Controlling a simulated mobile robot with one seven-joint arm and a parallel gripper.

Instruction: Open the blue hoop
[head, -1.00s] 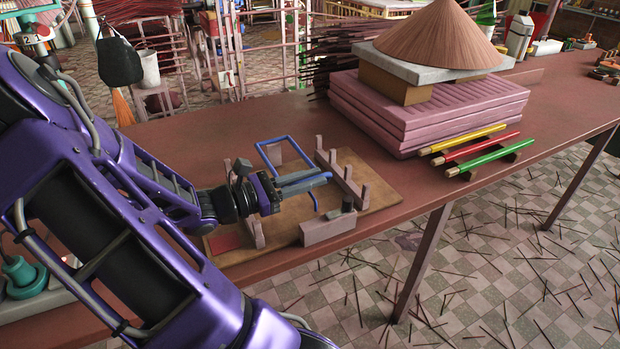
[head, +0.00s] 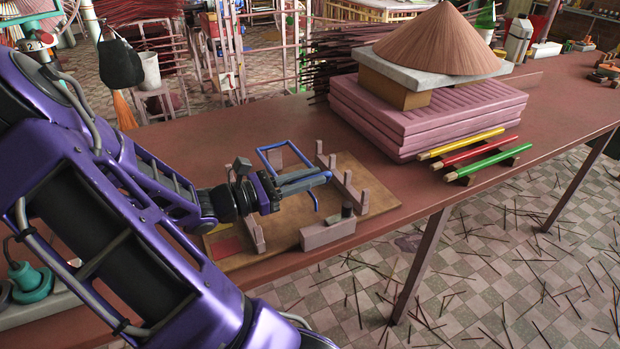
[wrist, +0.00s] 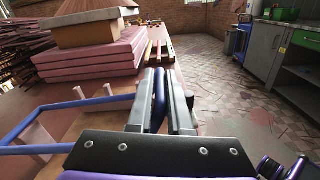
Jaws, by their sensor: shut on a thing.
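The blue hoop (head: 270,146) is a thin rectangular frame above a brown wooden board (head: 375,196) on the table. It stands raised at a tilt. My gripper (head: 326,178) reaches in from the left and is shut on one bar of the hoop. In the wrist view my gripper (wrist: 165,85) has a blue bar of the hoop (wrist: 158,97) between its two grey fingers. The rest of the hoop extends left there. The fingers cover part of the hoop in the head view.
Upright pegs (head: 347,178) and a low block (head: 327,234) stand on the board around the hoop. Pink stacked slabs (head: 425,115) bearing a brown cone (head: 440,40) stand behind. Yellow, red and green sticks (head: 490,158) lie right of them. The table's front edge is close.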

